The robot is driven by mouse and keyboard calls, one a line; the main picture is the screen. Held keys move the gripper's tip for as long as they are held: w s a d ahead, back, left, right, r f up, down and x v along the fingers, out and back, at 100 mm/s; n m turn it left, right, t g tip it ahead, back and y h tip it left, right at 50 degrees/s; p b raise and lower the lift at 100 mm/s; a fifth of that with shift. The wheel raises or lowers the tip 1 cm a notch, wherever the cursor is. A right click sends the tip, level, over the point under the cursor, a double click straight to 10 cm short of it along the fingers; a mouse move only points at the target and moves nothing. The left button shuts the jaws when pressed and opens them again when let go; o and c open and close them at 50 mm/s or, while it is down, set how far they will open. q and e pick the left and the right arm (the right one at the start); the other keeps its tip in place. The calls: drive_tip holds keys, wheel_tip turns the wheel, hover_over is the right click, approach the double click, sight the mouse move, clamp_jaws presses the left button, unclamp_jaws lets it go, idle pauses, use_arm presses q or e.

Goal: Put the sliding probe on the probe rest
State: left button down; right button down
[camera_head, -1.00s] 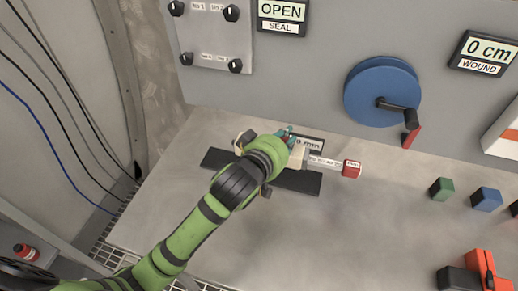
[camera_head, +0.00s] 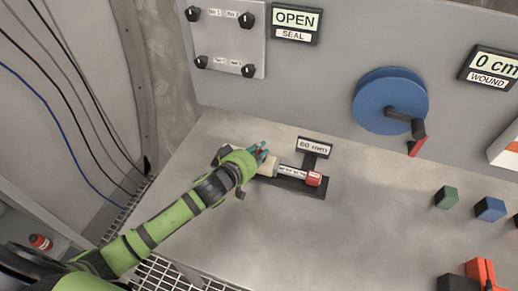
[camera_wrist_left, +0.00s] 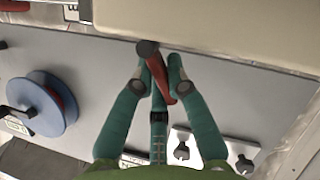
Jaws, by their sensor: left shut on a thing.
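The sliding probe (camera_head: 291,173), a pale rod with a red end (camera_head: 314,179) and a beige block (camera_head: 268,165), lies along a dark plate (camera_head: 300,186) on the bench. My left gripper (camera_head: 263,152) is shut at the probe's left part, and its fingers hide the grip. In the left wrist view, a red bar (camera_wrist_left: 160,75) with a dark round end shows between my left fingers; I cannot tell which part it is. A small display (camera_head: 313,147) behind the probe reads 80 mm. I cannot pick out the probe rest for sure. My right gripper is not in view.
A grey panel behind carries a blue crank wheel (camera_head: 390,100), a knob plate (camera_head: 225,38) and a SEAL display (camera_head: 296,22) reading OPEN. Green (camera_head: 446,197) and blue (camera_head: 489,208) blocks stand at right. The bench in front of the probe is clear.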

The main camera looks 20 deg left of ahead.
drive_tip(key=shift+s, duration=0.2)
use_arm(q)
drive_tip(key=c, duration=1.2)
unclamp_jaws()
drive_tip(key=shift+f, duration=0.1)
drive_tip(key=shift+c, duration=0.2)
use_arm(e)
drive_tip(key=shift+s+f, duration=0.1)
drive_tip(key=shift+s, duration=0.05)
